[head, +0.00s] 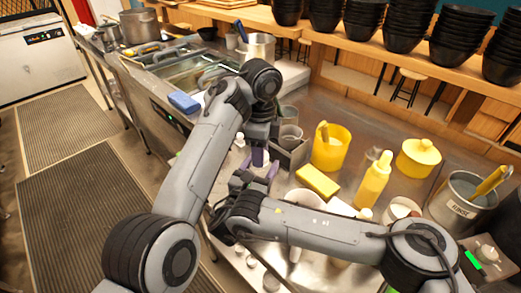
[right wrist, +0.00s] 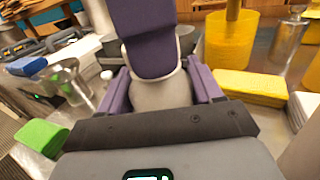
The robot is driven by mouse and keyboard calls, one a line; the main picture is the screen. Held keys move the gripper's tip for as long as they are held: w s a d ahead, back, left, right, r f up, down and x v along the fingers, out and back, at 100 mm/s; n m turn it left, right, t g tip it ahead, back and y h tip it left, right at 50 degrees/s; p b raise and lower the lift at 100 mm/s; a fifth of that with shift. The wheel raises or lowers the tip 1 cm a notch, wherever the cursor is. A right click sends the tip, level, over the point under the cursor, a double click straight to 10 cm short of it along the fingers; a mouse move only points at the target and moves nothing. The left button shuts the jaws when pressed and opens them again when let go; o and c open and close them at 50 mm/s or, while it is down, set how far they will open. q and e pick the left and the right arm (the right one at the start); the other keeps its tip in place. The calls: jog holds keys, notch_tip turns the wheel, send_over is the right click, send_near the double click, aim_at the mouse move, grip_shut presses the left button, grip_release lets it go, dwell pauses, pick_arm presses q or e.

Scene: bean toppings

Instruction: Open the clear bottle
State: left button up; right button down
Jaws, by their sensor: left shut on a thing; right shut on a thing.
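The clear bottle (right wrist: 160,94) shows in the right wrist view as a pale, translucent rounded body. It is between the purple fingers of my right gripper (right wrist: 163,78), which is shut on it. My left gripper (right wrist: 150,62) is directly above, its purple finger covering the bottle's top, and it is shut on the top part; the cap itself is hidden. In the head view my left gripper (head: 259,157) points down at my right gripper (head: 262,180), which reaches in from the right. The bottle is mostly hidden there by the grippers.
A yellow block (head: 318,181), a yellow container (head: 331,148), a yellow squeeze bottle (head: 374,180) and a lidded yellow pot (head: 418,160) stand right of the grippers. Grey containers (head: 290,138) are just behind. A blue sponge (head: 184,102) lies near the sink.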

pick_arm(q)
jog(key=shift+n, duration=0.8)
jog(key=o, duration=1.2)
jog(key=shift+c, duration=0.2)
jog(key=shift+r, duration=2.25)
jog(key=shift+c, duration=0.4)
jog(key=shift+r+n, duration=0.5)
jog(key=shift+r, duration=1.15)
jog(key=shift+f, duration=3.9)
